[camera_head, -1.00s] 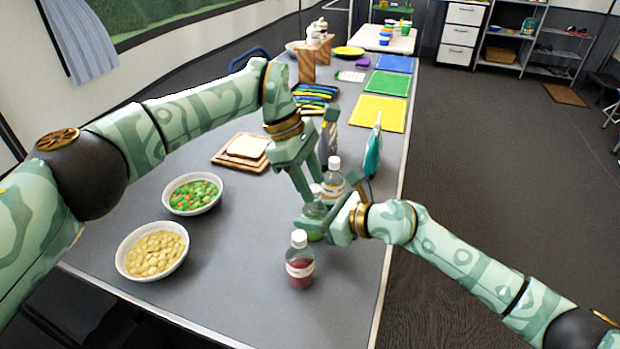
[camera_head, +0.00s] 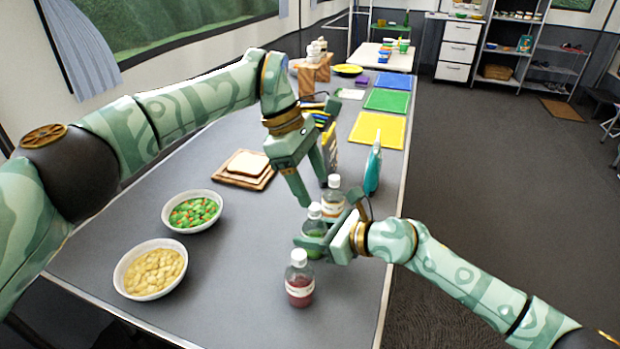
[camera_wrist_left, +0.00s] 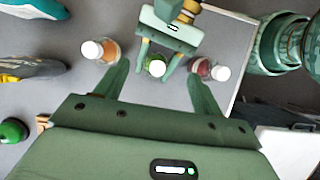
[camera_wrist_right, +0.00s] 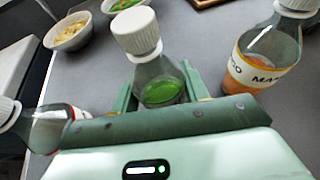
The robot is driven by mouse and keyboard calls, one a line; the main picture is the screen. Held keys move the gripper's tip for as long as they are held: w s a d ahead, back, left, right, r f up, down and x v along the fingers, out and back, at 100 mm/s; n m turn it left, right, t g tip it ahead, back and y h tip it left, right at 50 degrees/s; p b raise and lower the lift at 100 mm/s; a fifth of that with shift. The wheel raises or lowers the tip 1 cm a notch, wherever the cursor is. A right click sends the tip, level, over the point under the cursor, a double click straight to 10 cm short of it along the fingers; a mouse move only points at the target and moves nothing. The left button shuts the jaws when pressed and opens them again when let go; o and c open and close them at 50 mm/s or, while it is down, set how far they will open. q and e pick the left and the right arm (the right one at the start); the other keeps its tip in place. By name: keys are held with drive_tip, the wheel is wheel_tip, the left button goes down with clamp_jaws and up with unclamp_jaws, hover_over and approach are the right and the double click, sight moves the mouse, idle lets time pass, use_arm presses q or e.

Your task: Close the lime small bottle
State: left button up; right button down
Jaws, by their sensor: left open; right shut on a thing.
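The lime small bottle (camera_head: 314,228) stands upright on the table with a white cap (camera_wrist_right: 137,32) on its neck. I cannot tell how tightly the cap sits. My right gripper (camera_head: 311,246) is shut on the bottle's body from the right side, and its fingers hide part of it. The lime liquid shows in the right wrist view (camera_wrist_right: 162,92). My left gripper (camera_head: 314,192) is open and empty, pointing down above the cap. In the left wrist view, the bottle (camera_wrist_left: 156,68) lies between its spread fingers, apart from them.
A red bottle (camera_head: 299,284) stands in front and an orange bottle (camera_head: 333,203) behind, both close to my grippers. A teal bottle (camera_head: 373,170) is near the table's right edge. Bowls of peas and carrots (camera_head: 194,212) and yellow food (camera_head: 150,270) are at left. A board with bread (camera_head: 245,166) lies behind them.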

use_arm(q)
drive_tip(key=v, duration=1.2)
drive_tip(key=shift+d, duration=0.1)
use_arm(e)
drive_tip(key=c, duration=0.7)
unclamp_jaws()
drive_tip(key=shift+o, duration=0.2)
use_arm(q)
drive_tip(key=shift+r, duration=0.1)
